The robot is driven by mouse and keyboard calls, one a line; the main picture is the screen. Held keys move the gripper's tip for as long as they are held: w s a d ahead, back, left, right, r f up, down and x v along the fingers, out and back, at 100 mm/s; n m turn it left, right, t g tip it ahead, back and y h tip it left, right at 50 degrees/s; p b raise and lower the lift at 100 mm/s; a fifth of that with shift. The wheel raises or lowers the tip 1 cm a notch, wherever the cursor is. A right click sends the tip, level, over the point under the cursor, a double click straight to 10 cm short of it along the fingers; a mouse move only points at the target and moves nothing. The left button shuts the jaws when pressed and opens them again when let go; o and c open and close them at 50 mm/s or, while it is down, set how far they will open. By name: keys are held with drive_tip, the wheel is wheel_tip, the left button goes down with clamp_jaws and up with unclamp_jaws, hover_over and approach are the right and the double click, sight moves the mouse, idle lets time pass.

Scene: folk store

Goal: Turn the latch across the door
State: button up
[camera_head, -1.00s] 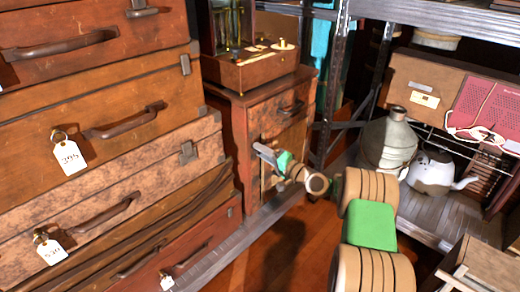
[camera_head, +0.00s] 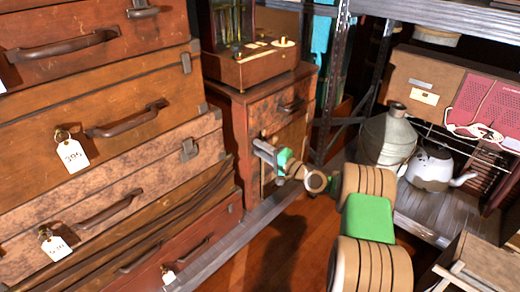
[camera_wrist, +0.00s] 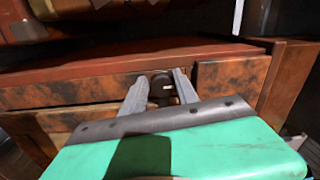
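The small wooden cabinet (camera_head: 237,140) stands at the middle, with a drawer above and a door (camera_head: 294,138) below. In the wrist view, a dark fitting (camera_wrist: 161,88) shows between the fingertips on the wooden front (camera_wrist: 70,93). It may be the latch; I cannot tell for certain. My gripper (camera_head: 264,152) is at the cabinet's front, near its left side. In the wrist view, the grey fingers of the gripper (camera_wrist: 159,84) stand apart, one on each side of the dark fitting, with small gaps. In the head view, the latch is hidden or too small to make out.
Stacked suitcases (camera_head: 100,130) with tags stand to the left. A wooden box (camera_head: 250,68) sits on the cabinet. A metal shelf post (camera_head: 335,85) rises right of the cabinet. A grey can (camera_head: 388,137) and white kettle (camera_head: 432,168) stand on the right shelf.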

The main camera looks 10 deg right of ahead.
drive_tip(key=shift+o, duration=0.3)
drive_tip(key=shift+d, duration=0.15)
drive_tip(key=p+v, duration=0.1)
drive_tip(key=v, duration=0.6)
drive_tip(key=shift+s+d+p, duration=0.2)
drive_tip(key=shift+s+p, duration=0.1)
drive_tip(key=s+a+r+n+g+h+p, duration=0.2)
drive_tip(key=s+a+r+n+g+p, duration=0.3)
drive_tip(key=r+p, duration=0.4)
drive_tip(key=s+a+r+n+g+h+p, duration=0.2)
drive_tip(key=s+a+r+n+g+p, duration=0.15)
drive_tip(key=a+r+p, duration=0.55)
drive_tip(key=s+d+r+g+h+p, duration=0.1)
drive_tip(key=s+d+r+h+p, duration=0.1)
drive_tip(key=s+r, duration=0.3)
drive_tip(key=s+d+r+g+h+p, duration=0.1)
drive_tip(key=s+d+r+h+p, duration=0.1)
drive_tip(key=s, duration=0.9)
drive_tip(key=s+d+r+g+h+p, duration=0.1)
drive_tip(key=s+d+r+p, duration=0.3)
drive_tip(key=s+r, duration=0.4)
drive_tip(key=shift+s+d+n+h+p, duration=0.25)
drive_tip(key=shift+n+h+p, duration=0.2)
drive_tip(key=shift+h+p, duration=0.4)
